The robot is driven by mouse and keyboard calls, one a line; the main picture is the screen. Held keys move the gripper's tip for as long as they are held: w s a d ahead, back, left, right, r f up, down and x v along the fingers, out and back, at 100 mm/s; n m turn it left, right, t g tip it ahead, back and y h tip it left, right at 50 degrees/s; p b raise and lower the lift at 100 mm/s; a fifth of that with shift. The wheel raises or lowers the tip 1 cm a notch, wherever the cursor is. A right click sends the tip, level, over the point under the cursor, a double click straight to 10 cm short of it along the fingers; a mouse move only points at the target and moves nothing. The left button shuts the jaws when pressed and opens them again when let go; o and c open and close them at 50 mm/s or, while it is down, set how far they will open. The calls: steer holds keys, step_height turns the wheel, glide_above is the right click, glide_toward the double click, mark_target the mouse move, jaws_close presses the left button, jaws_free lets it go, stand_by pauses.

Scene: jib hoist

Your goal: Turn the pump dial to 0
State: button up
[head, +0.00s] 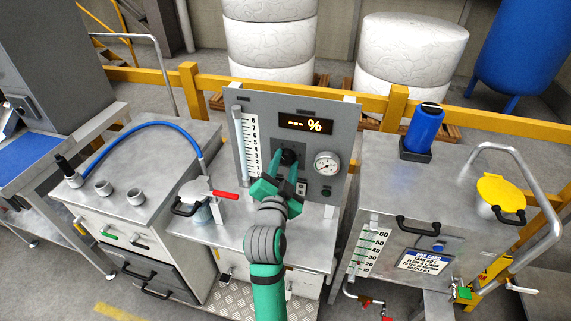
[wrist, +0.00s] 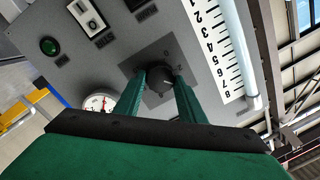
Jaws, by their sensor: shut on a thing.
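The pump dial is a black round knob (head: 288,157) on the upright grey control panel (head: 259,111), below the display. My green gripper (head: 277,185) reaches up to it from in front. In the wrist view the dial (wrist: 160,80) sits between the two green fingertips of my gripper (wrist: 160,84), which are shut on its sides. A dark square plate with small marks surrounds the dial; I cannot read which mark it points to. The display (head: 305,124) shows small blurred characters and a "%" sign. The gripper partly hides the panel below the dial.
A round gauge (head: 327,163) is right of the dial, and a numbered level scale (head: 250,146) is left. A steel tank with a yellow lid (head: 501,190) is at right. A yellow rail runs behind.

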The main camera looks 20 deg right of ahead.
steer(key=n, duration=0.4)
steer(key=shift+a+r+g, duration=0.1)
steer(key=shift+g, duration=0.2)
steer(key=n, duration=0.5)
steer(key=shift+w+n+g, duration=0.15)
steer(key=shift+n+g, duration=0.15)
steer(key=n, duration=0.4)
steer(key=shift+a+h, duration=0.15)
steer(key=shift+h, duration=0.25)
steer(key=shift+n+g+h, duration=0.3)
steer(key=shift+n, duration=1.5)
steer(key=o, duration=1)
steer(key=shift+o, duration=0.2)
